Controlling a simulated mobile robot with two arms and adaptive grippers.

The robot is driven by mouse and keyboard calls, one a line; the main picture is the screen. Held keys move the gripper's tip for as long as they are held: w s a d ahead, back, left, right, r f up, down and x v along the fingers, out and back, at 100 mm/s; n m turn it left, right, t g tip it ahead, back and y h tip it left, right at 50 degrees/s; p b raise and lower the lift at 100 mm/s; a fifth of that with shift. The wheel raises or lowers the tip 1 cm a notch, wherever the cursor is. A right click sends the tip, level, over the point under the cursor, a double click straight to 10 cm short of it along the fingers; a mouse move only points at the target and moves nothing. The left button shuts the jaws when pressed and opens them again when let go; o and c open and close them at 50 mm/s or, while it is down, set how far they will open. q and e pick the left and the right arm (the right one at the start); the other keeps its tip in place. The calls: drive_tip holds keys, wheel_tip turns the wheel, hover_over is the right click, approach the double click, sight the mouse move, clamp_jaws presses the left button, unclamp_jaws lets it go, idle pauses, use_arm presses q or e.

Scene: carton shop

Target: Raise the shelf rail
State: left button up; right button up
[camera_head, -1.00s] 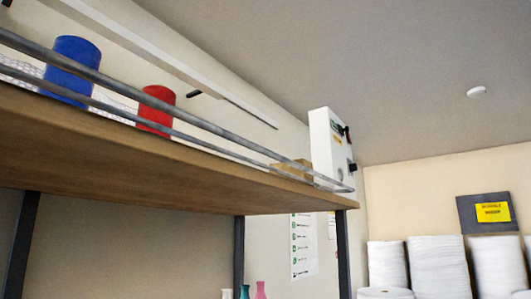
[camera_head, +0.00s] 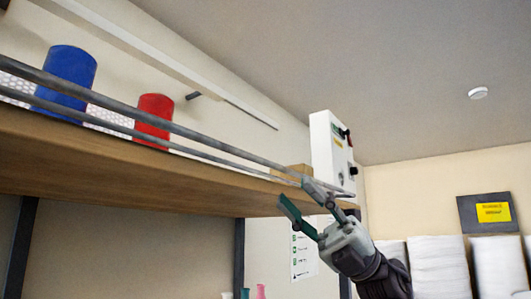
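The shelf rail (camera_head: 180,132) is a grey metal loop of two long bars running along the front edge of the wooden shelf (camera_head: 150,172). It stands low, just above the board, in front of the things on it. My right gripper (camera_head: 295,190) is at the rail's right end, reaching up from the lower right. Its two green-padded fingers are spread apart. The upper finger overlaps the rail bars in the picture; I cannot tell whether it touches them. The lower finger is below the shelf edge. My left gripper is out of view.
A blue can (camera_head: 67,75) and a red can (camera_head: 154,117) stand behind the rail, with a small cardboard box (camera_head: 291,172) farther right. A white control box (camera_head: 325,145) is on the wall by the shelf's right end. White rolls (camera_head: 440,265) stand at lower right.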

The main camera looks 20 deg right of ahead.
sight(268, 166)
drive_tip(key=p+x, duration=0.2)
drive_tip(key=x, duration=0.6)
drive_tip(key=shift+c, duration=0.3)
clamp_jaws()
